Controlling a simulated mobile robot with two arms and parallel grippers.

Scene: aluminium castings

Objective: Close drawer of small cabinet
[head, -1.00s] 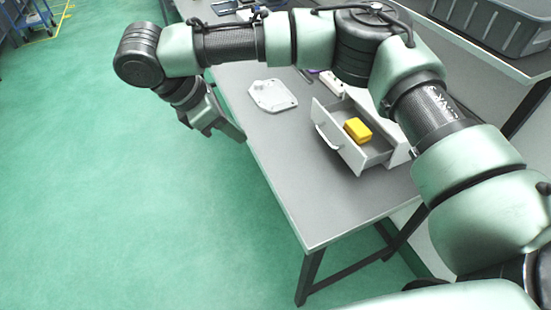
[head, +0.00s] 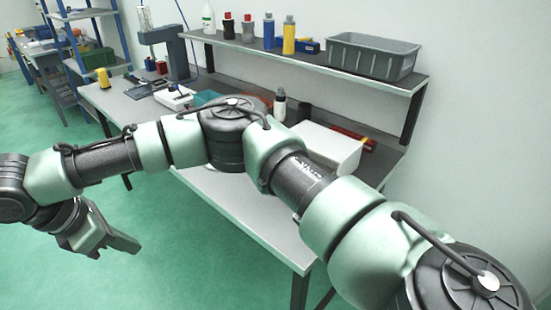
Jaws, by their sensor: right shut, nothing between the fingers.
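The small cabinet (head: 325,142) is a white box on the grey workbench (head: 240,205). It stands behind my right arm, with its top and one side showing. Its drawer is hidden behind my arm, so I cannot see from this view whether it is open. My right gripper (head: 125,246) is shut and empty. It hangs over the green floor at the lower left, beyond the bench's front edge and well apart from the cabinet. My left gripper is out of view.
A shelf above the bench holds a grey bin (head: 372,55), bottles (head: 288,36) and a blue box (head: 307,46). A drill press (head: 170,50) and a yellow tool (head: 103,77) are farther back. Blue shelving (head: 88,40) stands at the left. The floor at lower left is free.

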